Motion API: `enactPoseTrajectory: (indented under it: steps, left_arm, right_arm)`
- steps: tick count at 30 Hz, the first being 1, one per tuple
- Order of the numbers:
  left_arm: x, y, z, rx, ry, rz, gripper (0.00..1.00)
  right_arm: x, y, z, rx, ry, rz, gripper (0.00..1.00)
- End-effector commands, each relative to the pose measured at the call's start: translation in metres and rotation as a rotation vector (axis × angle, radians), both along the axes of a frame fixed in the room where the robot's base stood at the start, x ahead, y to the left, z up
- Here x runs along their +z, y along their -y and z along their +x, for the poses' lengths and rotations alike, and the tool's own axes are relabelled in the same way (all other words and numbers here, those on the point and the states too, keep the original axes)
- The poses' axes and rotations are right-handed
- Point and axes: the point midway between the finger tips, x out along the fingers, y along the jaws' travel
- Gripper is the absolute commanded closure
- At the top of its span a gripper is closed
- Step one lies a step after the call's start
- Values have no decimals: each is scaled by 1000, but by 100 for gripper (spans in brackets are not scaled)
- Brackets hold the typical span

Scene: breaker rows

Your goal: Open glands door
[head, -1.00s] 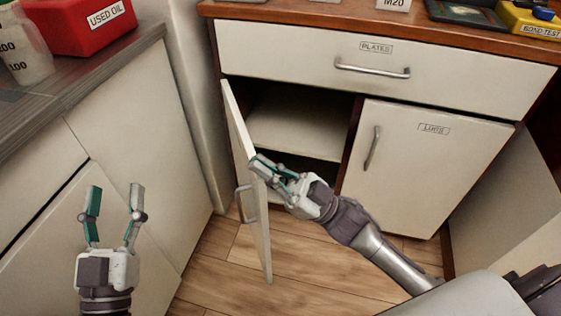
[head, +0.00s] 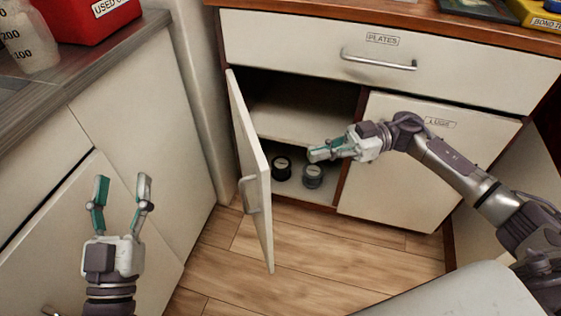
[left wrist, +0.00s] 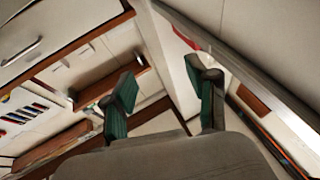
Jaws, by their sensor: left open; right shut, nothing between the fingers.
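The glands door (head: 250,172), a white panel with a metal handle (head: 250,195) on its outer face, stands swung out from the left side of the cabinet. Its label is not visible. Behind it the open compartment shows a shelf (head: 292,112) and, on its floor, a black round item (head: 282,168) and a grey one (head: 312,176). My right gripper (head: 318,154) is shut and empty in front of the opening, to the right of the door and apart from it. My left gripper (head: 122,190) is open and empty at the lower left; its fingers also show in the left wrist view (left wrist: 165,100).
The PLATES drawer (head: 370,55) above is closed. A grey-topped counter (head: 95,75) with a red container (head: 85,22) and a beaker (head: 28,40) stands left. The wooden floor (head: 300,245) is clear.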

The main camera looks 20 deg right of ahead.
Motion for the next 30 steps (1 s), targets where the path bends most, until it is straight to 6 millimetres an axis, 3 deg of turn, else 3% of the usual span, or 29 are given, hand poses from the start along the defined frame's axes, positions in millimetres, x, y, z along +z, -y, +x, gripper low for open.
enactPoseTrajectory:
  steps: [6,12,18,30]
  left_arm:
    - [27,0,-16,-11,196,-56,42]
    - [50,-2,-35,-20,362,-104,42]
    - [59,-3,-45,-24,434,-126,42]
    - [60,-3,-46,-24,440,-128,42]
  right_arm:
    - [-1,-49,0,2,5,4,100]
    - [-1,-74,0,1,3,3,100]
    - [0,-84,0,0,1,2,100]
    - [0,-86,0,-1,1,1,100]
